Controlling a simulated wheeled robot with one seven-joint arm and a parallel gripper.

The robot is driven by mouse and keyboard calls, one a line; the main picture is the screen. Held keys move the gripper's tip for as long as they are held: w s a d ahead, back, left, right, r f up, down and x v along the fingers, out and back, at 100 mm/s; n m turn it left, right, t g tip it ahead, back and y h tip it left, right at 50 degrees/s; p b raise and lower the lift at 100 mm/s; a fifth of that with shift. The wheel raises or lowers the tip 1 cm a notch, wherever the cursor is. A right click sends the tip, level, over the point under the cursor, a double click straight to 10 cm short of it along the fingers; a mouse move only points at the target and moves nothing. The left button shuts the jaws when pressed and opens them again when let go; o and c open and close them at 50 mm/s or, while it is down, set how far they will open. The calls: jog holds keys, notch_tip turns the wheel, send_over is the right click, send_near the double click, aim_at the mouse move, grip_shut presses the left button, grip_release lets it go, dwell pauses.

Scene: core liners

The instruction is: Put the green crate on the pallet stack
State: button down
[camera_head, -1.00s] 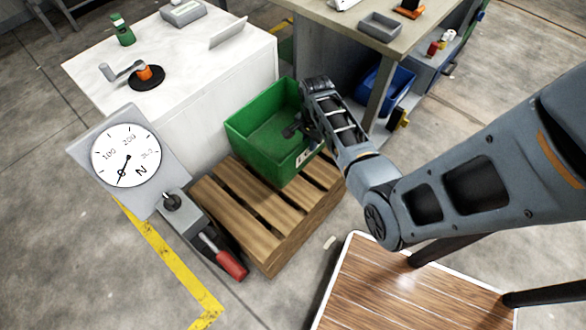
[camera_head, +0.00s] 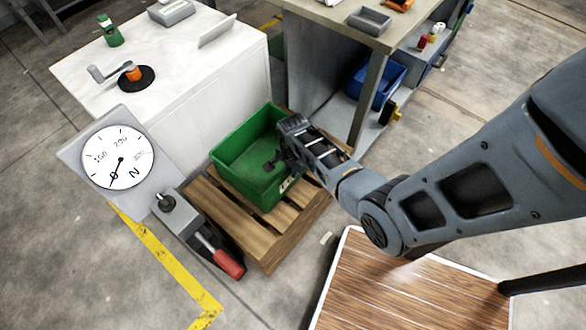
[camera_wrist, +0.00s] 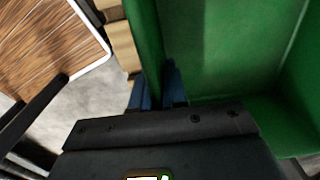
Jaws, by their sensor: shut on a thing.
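The green crate (camera_head: 232,153) is at or just over the wooden pallet stack (camera_head: 262,243) in the head view, toward its back part. Whether its base touches the slats is hard to tell. The crate looks empty and roughly level. My gripper (camera_head: 280,161) is shut on the crate's right wall. In the wrist view the fingers of my gripper (camera_wrist: 156,88) straddle the green wall, and the crate's inside (camera_wrist: 225,50) fills the right half. The pallet slats (camera_wrist: 118,35) show at the left of that wall.
A white-topped cabinet (camera_head: 165,60) stands behind the pallet. A gauge (camera_head: 118,158) and red-handled clamp (camera_head: 228,263) are at its left. A workbench (camera_head: 330,30) with a blue bin (camera_head: 376,84) stands at the back right. A wood-topped table (camera_head: 390,285) is in front.

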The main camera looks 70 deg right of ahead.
jog(key=c, duration=1.6)
grip_release()
jog(key=shift+f, duration=0.1)
jog(key=o, duration=0.5)
jog(key=shift+c, duration=0.2)
